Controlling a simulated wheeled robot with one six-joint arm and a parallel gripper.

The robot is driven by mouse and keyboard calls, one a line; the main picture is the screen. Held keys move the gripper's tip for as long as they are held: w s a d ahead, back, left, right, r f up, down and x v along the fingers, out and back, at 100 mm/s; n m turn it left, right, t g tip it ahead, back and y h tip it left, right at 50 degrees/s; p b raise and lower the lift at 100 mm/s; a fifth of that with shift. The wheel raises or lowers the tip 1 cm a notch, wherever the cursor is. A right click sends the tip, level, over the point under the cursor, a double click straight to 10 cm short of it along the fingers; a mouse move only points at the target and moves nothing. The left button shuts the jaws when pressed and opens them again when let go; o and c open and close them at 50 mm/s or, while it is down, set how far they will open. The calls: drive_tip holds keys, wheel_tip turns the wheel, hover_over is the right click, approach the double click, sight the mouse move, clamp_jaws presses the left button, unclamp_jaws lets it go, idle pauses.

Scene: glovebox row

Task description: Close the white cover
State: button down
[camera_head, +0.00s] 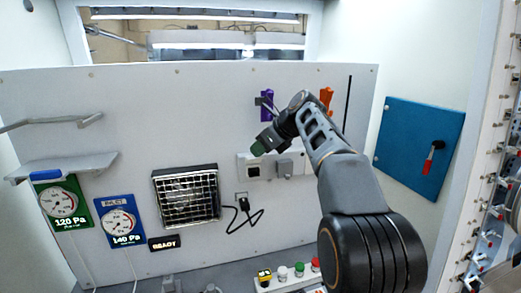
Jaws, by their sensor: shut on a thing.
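No separate white cover stands out clearly. The large white panel (150,110) fills the back, and a pale socket box (246,159) sits on it at the middle. A purple handle (267,97) stands out from the panel above that box. My wrist hides the area right of the handle and part of the box.
An orange handle (326,95) and a black vertical bar (348,105) lie behind my arm. A vent grille (187,195), gauges (62,203), a shelf (75,164), a button box (290,283) and a blue door (415,150) surround it.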

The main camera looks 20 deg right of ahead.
drive_tip(key=s+f+n+t+y+b, duration=0.3)
drive_tip(key=f+n+t+b, duration=0.2)
drive_tip(key=b, duration=2.5)
wheel_tip(320, 180, down, 3)
drive_tip(key=t, duration=0.5)
drive_tip(key=shift+s+f+t+y, duration=0.15)
drive_tip(key=shift+s+t+y, duration=0.15)
drive_tip(key=shift+t, duration=0.1)
drive_tip(key=shift+b, duration=0.5)
drive_tip(key=shift+y, duration=0.3)
drive_tip(key=c, duration=1.1)
unclamp_jaws()
drive_tip(key=b+v, duration=0.2)
drive_tip(key=v, duration=1.1)
drive_tip(key=shift+s+d, duration=0.15)
drive_tip(key=shift+s, duration=0.2)
drive_tip(key=shift+o, duration=0.2)
